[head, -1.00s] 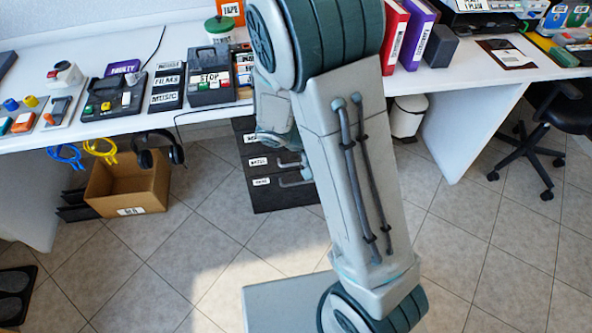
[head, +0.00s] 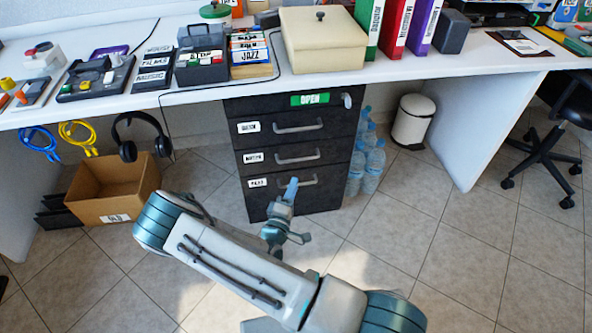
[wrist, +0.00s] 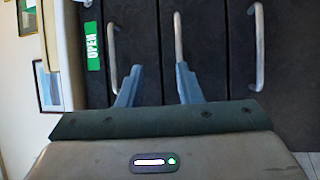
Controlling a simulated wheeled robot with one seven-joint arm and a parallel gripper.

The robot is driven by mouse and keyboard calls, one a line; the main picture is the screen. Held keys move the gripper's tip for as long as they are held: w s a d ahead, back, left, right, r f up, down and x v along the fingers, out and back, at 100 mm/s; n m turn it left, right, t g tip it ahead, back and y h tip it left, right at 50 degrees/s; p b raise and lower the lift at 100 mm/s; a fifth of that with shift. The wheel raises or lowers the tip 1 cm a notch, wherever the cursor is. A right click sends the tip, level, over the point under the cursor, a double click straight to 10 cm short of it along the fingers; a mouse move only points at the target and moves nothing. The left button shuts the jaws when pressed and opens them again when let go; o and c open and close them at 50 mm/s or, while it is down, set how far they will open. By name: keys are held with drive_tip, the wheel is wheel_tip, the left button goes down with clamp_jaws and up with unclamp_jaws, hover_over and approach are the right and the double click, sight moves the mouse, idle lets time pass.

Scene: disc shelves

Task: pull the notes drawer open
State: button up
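The dark drawer cabinet (head: 236,108) stands under the desk, its drawers shut. It has three bar handles: top (head: 299,126), middle (head: 297,159) and bottom (head: 297,182). Each drawer has a white label, too small to read surely, so I cannot tell which is the notes drawer. My gripper (head: 284,204) is in front of the lower drawers in the head view. In the wrist view, turned sideways, my gripper (wrist: 158,72) is open and empty. Its right finger lines up with the middle handle (wrist: 178,35); the top handle (wrist: 112,45) is left of the left finger. Contact cannot be told.
A cardboard box (head: 128,208) is on the floor at left. The tiled floor before the cabinet is mostly clear.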

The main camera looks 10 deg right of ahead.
sight(297, 159)
drive_tip(key=w+d+b, duration=0.1)
drive_tip(key=w, duration=0.3)
drive_tip(key=w+d+n+y+b, duration=0.1)
drive_tip(key=w+b, duration=0.1)
drive_tip(key=w, duration=0.2)
drive_tip(key=w+d+t+y+b, duration=0.1)
drive_tip(key=w, duration=0.3)
drive_tip(key=shift+w+d+f+n+b, duration=0.3)
drive_tip(key=shift+w+d+f+b, duration=0.05)
drive_tip(key=shift+f, duration=0.05)
